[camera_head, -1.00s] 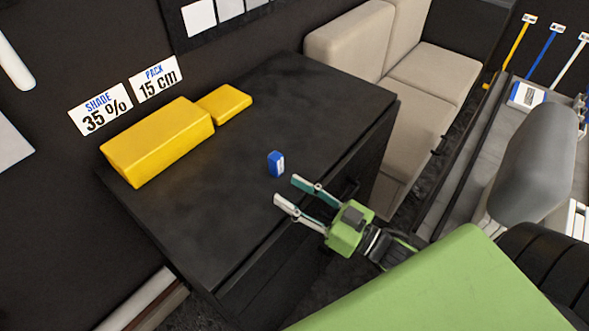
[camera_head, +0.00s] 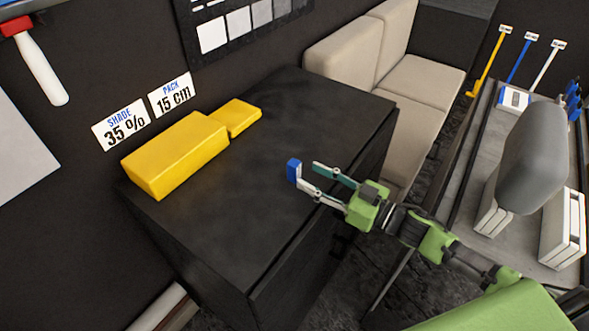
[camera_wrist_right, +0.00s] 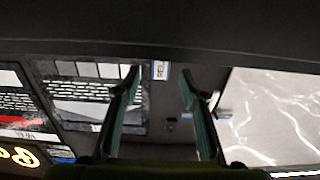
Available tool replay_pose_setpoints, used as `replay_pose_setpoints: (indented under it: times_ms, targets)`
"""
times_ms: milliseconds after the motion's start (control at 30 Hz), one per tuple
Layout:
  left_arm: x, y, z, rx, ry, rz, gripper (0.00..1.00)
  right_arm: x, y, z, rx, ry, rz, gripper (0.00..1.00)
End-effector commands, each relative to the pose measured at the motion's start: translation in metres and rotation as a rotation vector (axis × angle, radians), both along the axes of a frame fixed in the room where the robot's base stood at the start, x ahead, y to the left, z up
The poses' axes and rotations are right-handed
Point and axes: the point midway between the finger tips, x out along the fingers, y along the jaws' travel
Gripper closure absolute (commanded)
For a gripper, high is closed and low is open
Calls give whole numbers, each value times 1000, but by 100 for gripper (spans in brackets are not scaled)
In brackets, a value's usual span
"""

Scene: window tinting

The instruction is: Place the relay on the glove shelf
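The relay (camera_head: 293,171) is a small blue block with a white label, standing on the black cabinet top (camera_head: 270,125). My right gripper (camera_head: 308,175) is open and empty, and its near fingertip overlaps the relay's lower part in the head view. In the right wrist view the relay's labelled face (camera_wrist_right: 160,70) shows small between the spread fingertips of the gripper (camera_wrist_right: 159,82). It seems to lie at or just beyond the tips; I cannot tell whether they touch. My left gripper is out of view. I cannot identify a glove shelf.
Two yellow blocks (camera_head: 176,155) (camera_head: 243,115) sit on the cabinet's wall side, below signs (camera_head: 121,125). A beige sofa (camera_head: 405,80) stands behind the cabinet. A grey bench (camera_head: 480,150) with white cases (camera_head: 564,228) is at the right. The cabinet top's middle is clear.

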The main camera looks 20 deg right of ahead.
Motion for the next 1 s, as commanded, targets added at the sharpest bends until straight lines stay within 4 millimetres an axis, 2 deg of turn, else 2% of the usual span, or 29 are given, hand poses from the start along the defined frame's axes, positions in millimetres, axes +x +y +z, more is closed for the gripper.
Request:
replay_pose_setpoints:
  times_ms: [267,533,833,867,1000]
  targets:
    - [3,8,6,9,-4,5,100,16,13,3,1,-2,0,61]
    - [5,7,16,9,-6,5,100,46,36,6,1,-2,-1,61]
    - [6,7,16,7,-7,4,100,50,40,4,-1,1,1,61]
    - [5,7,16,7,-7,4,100,50,40,4,-1,1,0,66]
    - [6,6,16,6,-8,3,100,49,40,4,-1,1,0,100]
